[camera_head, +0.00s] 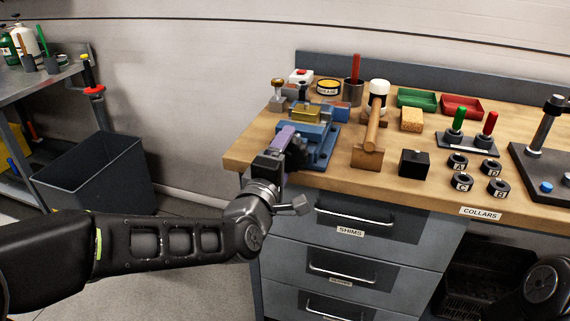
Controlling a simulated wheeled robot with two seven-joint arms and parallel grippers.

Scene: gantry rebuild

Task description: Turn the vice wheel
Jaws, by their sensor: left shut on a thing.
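The blue vice (322,142) stands at the left end of the wooden bench, with a brass-coloured block (307,113) at its top. My left gripper (290,150) reaches in from the left to the front of the vice. It is shut on the vice wheel, which is mostly hidden behind the dark gripper body. A purple part shows beside the fingers. My right gripper is out of view; only a dark part of my right arm shows at the bottom right.
A mallet (372,132) on a wooden stand is right of the vice. A black block (414,163), several collars (457,161) and a green tray (417,98) lie farther right. Drawers (344,222) are below the bench edge. A dark bin (88,178) stands on the floor at left.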

